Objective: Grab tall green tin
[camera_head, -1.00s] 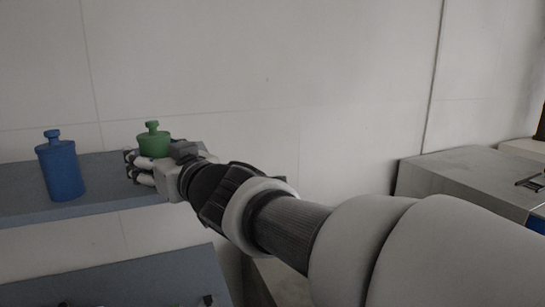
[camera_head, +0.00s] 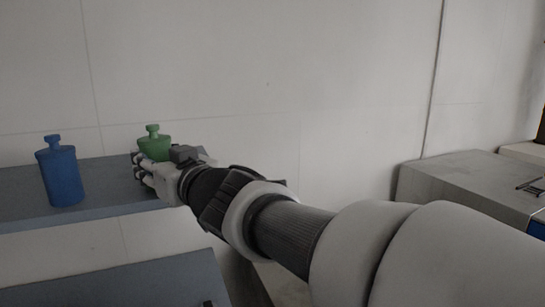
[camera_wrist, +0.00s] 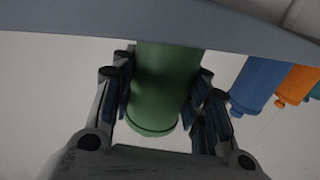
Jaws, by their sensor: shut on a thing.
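The green tin (camera_head: 154,146) with a knobbed lid stands at the right end of the upper grey shelf in the head view. My gripper (camera_head: 143,168) is around its body, hiding its lower part. In the wrist view the tin (camera_wrist: 165,90) lies between the two fingers of my gripper (camera_wrist: 162,92), which is shut on it. Whether its base touches the shelf is hidden.
A blue tin (camera_head: 62,175) stands to the left on the upper shelf (camera_head: 110,200). A lower shelf (camera_head: 130,285) is below. Blue and orange (camera_wrist: 296,84) tins show at the right in the wrist view. A grey box-like unit (camera_head: 470,185) stands at right.

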